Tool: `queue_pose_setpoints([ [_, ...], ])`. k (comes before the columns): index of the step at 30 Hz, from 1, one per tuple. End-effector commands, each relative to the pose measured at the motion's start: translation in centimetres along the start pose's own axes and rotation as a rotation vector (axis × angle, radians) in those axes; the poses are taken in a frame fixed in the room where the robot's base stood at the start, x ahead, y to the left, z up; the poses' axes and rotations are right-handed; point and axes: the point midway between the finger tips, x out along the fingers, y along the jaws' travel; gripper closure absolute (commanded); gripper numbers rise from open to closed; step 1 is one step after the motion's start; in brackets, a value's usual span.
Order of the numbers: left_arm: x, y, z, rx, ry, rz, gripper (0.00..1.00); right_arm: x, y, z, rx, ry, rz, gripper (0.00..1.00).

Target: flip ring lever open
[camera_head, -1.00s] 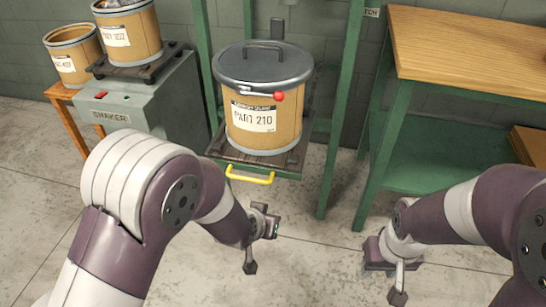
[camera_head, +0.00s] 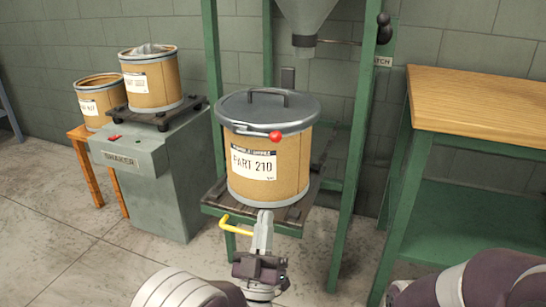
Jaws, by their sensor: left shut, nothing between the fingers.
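The ring lever (camera_head: 250,132) is a thin metal bar lying along the front of the drum's clamp ring, with a red ball knob (camera_head: 275,136) at its right end. The ring runs around the rim of a tan drum (camera_head: 293,165) labelled PART 210. A grey lid (camera_head: 240,105) with a bar handle covers the drum. My left gripper (camera_head: 264,214) points up in front of the drum's base, below the knob and apart from the lever. Its fingers are together and empty. My right arm shows at the lower right, but its gripper is out of view.
The drum stands on a dark platform (camera_head: 290,215) with a yellow handle (camera_head: 238,227), inside a green frame (camera_head: 352,150). A hopper (camera_head: 305,20) hangs above. A grey shaker (camera_head: 185,150) with another drum stands left; a wooden-topped bench (camera_head: 480,100) stands right.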

Motion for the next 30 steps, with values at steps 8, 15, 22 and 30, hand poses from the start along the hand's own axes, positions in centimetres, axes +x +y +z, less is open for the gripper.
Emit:
queue_pose_setpoints([
  [8, 4.4, 0.1, -0.4, 0.002, -0.003, -0.001, 1.00, -2.7, 0.0, -0.3, 0.000, 0.000, 0.000, 0.57],
  [15, 9.0, -0.1, 0.1, 0.000, 0.001, 0.000, 1.00, -4.0, 0.0, -0.5, 0.000, 0.001, 0.000, 0.57],
  [22, 12.7, -0.1, 0.2, 0.001, 0.000, 0.000, 1.00, -3.2, 0.0, -0.4, 0.000, 0.000, 0.000, 0.57],
  [30, 13.9, 0.0, 0.1, 0.001, -0.002, 0.000, 1.00, -3.1, 0.0, -0.4, 0.000, 0.000, 0.000, 0.57],
])
